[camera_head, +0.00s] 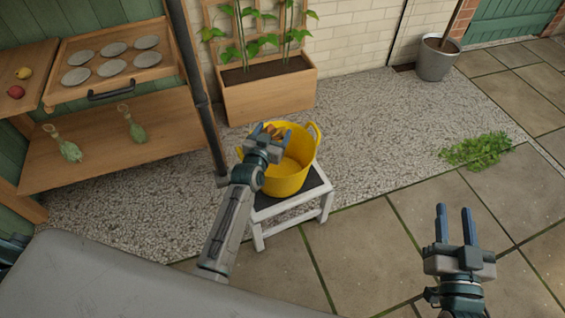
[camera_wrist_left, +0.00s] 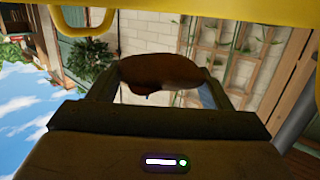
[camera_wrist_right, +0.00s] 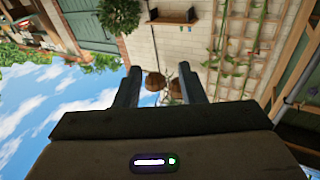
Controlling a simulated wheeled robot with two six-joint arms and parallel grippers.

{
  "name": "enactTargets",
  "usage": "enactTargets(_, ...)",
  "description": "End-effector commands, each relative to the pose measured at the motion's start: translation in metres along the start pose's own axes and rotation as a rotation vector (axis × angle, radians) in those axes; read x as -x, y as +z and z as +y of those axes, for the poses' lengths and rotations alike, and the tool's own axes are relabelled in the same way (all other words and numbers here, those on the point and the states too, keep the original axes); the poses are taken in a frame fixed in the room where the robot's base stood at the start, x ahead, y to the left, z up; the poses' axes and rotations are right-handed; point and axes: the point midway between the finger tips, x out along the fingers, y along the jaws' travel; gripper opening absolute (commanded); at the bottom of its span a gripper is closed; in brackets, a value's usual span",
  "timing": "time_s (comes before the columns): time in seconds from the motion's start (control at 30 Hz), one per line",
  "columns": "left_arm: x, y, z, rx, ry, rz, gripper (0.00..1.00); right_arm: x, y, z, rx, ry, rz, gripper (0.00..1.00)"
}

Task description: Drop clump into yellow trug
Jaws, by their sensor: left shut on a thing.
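The yellow trug (camera_head: 289,181) stands upright on a small white stool. Its rim also shows at the top of the left wrist view (camera_wrist_left: 200,14). My left gripper (camera_head: 271,133) is over the trug's left rear part, shut on an orange-brown clump (camera_head: 275,128). In the left wrist view the clump (camera_wrist_left: 160,72) shows as a dark brown mass between the fingers. The trug's inside is partly hidden by my left gripper. My right gripper (camera_head: 455,210) is open and empty over the paving at the right; its fingers stand apart in the right wrist view (camera_wrist_right: 160,82).
The white stool (camera_head: 262,240) stands on gravel at the paving's edge. A wooden planter (camera_head: 270,98) is behind the trug, and wooden shelves (camera_head: 110,150) are at the left. A leafy green heap (camera_head: 477,150) lies at the right. A grey pot (camera_head: 435,62) stands farther back.

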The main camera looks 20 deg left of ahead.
Motion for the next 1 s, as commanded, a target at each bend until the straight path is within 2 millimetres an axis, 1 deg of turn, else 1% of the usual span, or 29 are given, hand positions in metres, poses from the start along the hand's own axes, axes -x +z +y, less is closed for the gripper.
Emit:
enactTargets(0.33, 0.0, 0.0, 0.0, 0.0, 0.0, 0.0, 0.5, -0.001, -0.003, 0.0, 0.002, 0.0, 0.017, 0.36)
enactTargets(0.37, 0.0, 0.0, 0.0, 0.0, 0.0, 0.0, 0.76, -0.001, -0.003, 0.0, 0.002, 0.0, 0.017, 0.36)
enactTargets(0.4, 0.0, 0.0, 0.0, 0.0, 0.0, 0.0, 0.84, -0.001, -0.003, 0.0, 0.002, 0.0, 0.017, 0.36)
enactTargets(0.47, 0.0, 0.0, 0.0, 0.0, 0.0, 0.0, 0.96, -0.001, -0.003, 0.0, 0.002, 0.0, 0.016, 0.36)
enactTargets(0.5, 0.0, 0.0, 0.0, 0.0, 0.0, 0.0, 0.98, -0.001, -0.003, 0.0, 0.002, 0.0, 0.016, 0.36)
enactTargets(0.8, 0.002, 0.001, 0.0, 0.0, 0.0, -0.001, 0.98, -0.001, -0.003, 0.0, 0.001, 0.0, 0.014, 0.36)
enactTargets(0.9, 0.011, 0.001, 0.0, 0.0, 0.0, -0.001, 0.98, -0.001, 0.0, 0.0, -0.001, 0.0, -0.007, 0.36)
enactTargets(1.0, 0.028, 0.0, 0.0, 0.001, 0.0, -0.002, 0.98, 0.006, 0.015, -0.001, -0.011, 0.001, -0.091, 0.36)
